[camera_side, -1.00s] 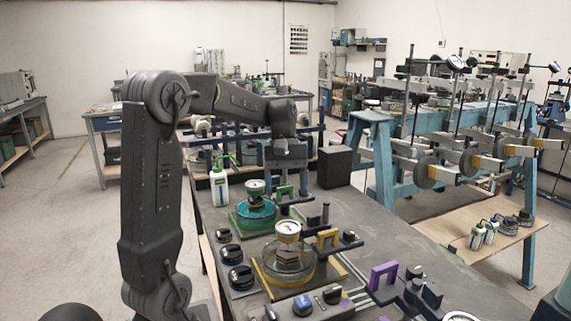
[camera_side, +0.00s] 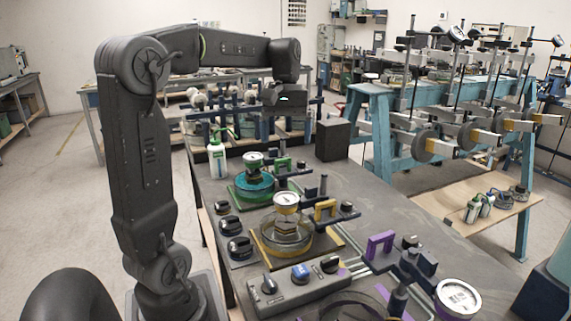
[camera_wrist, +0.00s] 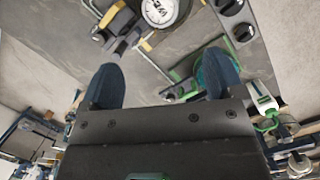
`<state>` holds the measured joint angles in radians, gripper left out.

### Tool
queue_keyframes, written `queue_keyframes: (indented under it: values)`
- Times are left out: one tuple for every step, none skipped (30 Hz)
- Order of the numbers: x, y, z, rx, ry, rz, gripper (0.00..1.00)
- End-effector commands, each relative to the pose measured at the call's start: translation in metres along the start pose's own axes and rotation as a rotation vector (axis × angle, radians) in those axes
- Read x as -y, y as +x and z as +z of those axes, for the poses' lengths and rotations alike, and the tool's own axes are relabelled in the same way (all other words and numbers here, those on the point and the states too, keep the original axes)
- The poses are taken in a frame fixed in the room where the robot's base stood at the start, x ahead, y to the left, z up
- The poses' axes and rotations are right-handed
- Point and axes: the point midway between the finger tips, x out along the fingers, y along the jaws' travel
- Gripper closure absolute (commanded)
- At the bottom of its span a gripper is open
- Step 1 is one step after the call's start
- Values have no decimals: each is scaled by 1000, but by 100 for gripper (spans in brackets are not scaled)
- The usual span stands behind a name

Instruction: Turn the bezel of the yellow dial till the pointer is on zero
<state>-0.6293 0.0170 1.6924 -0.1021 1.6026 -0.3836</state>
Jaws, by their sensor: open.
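The yellow dial (camera_side: 286,203) has a white face and sits above a clear round dish on a yellow-edged base (camera_side: 262,250), beside a yellow bracket (camera_side: 325,210). Its face also shows at the top edge of the wrist view (camera_wrist: 160,10), partly cut off. The pointer is too small to read. My gripper (camera_side: 285,108) is above the far part of the bench, well beyond and above the yellow dial, touching nothing. In the wrist view its two fingers (camera_wrist: 163,78) stand wide apart with nothing between them.
A green dial (camera_side: 253,160) stands behind the yellow one, near a white bottle (camera_side: 218,160) and a dark block (camera_side: 333,139). A purple bracket (camera_side: 381,245) and another white dial (camera_side: 459,298) are at front right. Black knobs (camera_side: 239,247) line the bench's left edge.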

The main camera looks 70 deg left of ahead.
Motion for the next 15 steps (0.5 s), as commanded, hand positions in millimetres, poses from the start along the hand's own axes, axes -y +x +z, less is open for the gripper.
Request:
queue_keyframes:
  values:
    - [-3,0,11,-60,82,-15,13]
    - [-4,0,15,-91,127,-24,13]
    - [-5,0,19,-128,178,-36,13]
    - [-6,0,22,-151,210,-42,13]
    - [-6,1,24,-167,234,-48,13]
    - [-6,2,25,-183,258,-54,13]
    - [-6,3,25,-190,268,-56,13]
    - [-6,5,25,-192,273,-58,13]
    - [-6,9,24,-193,275,-59,13]
    - [-6,12,23,-192,274,-59,13]
    - [-6,16,23,-191,273,-59,13]
    - [-5,22,22,-190,272,-59,13]
    - [-5,27,21,-189,272,-59,13]
    - [-5,33,20,-188,271,-59,13]
    - [-5,41,18,-188,271,-59,13]
